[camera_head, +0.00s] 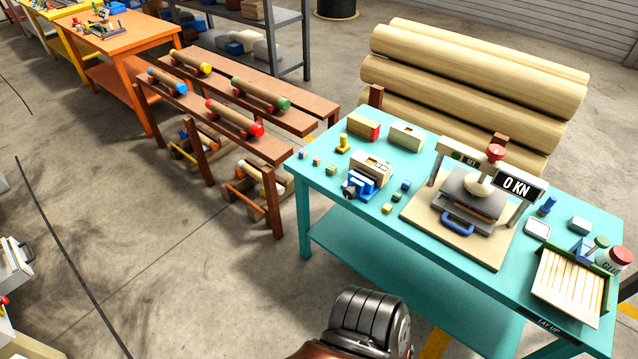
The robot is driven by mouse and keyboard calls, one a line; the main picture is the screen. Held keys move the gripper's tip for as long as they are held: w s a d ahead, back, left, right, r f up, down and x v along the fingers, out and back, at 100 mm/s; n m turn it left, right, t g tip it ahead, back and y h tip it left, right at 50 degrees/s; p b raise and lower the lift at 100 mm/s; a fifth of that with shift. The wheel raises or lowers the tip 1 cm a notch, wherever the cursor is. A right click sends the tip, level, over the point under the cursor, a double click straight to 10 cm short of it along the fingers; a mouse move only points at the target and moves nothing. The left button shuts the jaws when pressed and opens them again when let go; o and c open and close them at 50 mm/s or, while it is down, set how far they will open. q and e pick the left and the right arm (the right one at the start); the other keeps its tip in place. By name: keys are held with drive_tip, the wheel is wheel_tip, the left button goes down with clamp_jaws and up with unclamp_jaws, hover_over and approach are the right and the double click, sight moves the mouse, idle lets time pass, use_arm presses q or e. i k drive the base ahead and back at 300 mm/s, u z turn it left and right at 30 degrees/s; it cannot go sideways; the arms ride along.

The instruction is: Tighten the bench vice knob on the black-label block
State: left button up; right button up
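A small blue bench vice (361,186) stands on the left part of the teal table. A pale wooden block (371,166) with dark marks on top sits at the vice, seemingly between its jaws; how tightly it is held cannot be told. A dark round part (349,191) at the vice's front left may be its knob. Two more blocks lie behind it: a pale one (407,136) and one with a red end (363,127). Their labels are too small to read. Neither of my grippers shows; a dark ribbed part of mine is at the bottom centre.
The teal table (330,212) also holds a press (470,205) with a red knob and a "0 KN" display, small coloured cubes, a tray of pale strips (568,285) and jars. Large logs (470,60) lie behind it. Brown racks (205,110) stand left. Floor in front is clear.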

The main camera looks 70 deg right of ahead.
sight(349, 193)
drive_tip(key=z, duration=0.5)
drive_tip(key=i, duration=1.15)
drive_tip(key=z, duration=1)
